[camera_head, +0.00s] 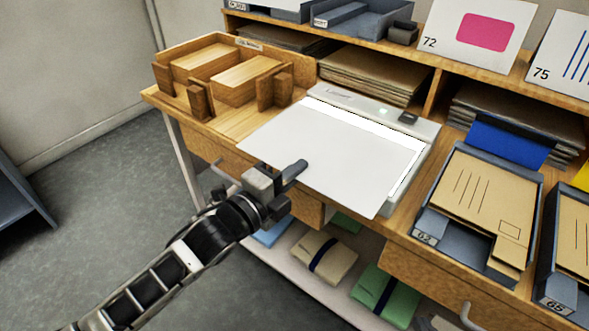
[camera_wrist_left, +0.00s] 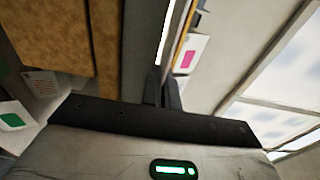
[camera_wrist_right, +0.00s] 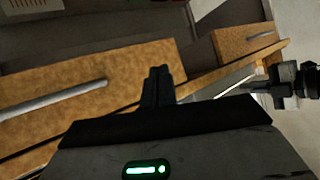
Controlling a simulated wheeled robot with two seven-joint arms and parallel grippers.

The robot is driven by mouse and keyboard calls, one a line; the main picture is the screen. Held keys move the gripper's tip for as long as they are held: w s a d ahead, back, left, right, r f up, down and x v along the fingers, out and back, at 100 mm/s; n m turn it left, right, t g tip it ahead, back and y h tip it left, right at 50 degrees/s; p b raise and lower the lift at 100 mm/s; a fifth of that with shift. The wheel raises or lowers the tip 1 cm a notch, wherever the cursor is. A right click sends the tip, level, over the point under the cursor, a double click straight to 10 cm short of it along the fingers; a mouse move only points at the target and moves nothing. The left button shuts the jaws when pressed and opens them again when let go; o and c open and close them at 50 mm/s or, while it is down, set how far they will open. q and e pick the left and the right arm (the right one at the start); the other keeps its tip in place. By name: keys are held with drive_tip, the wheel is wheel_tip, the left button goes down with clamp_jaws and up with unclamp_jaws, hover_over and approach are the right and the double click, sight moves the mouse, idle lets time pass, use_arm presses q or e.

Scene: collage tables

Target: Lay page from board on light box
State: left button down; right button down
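A blank white page (camera_head: 325,155) covers most of the light box (camera_head: 425,127), whose lit strip shows along the page's far and right edges. The page's near part overhangs the table's front edge. I cannot tell whether it touches the box. My left gripper (camera_head: 293,172) is shut on the page's near edge, one finger showing on top. In the left wrist view its fingers (camera_wrist_left: 162,88) are close together. My right gripper (camera_wrist_right: 158,82) shows only in its own wrist view, fingers together and empty, before the drawer fronts. I cannot clearly identify the board.
A wooden rack (camera_head: 190,60) stands left of the light box. A grey tray marked 62 (camera_head: 440,235) with brown sheets stands to the right, and tray 65 (camera_head: 548,285) is beyond it. Cards 72 (camera_head: 450,25) and 75 (camera_head: 560,55) stand on the shelf behind. Drawer handles stick out in front.

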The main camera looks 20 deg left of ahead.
use_arm(q)
drive_tip(key=c, duration=2.1)
unclamp_jaws()
drive_tip(key=o, duration=0.5)
drive_tip(key=shift+s, duration=0.15)
drive_tip(key=v, duration=1.5)
drive_tip(key=shift+s, duration=0.3)
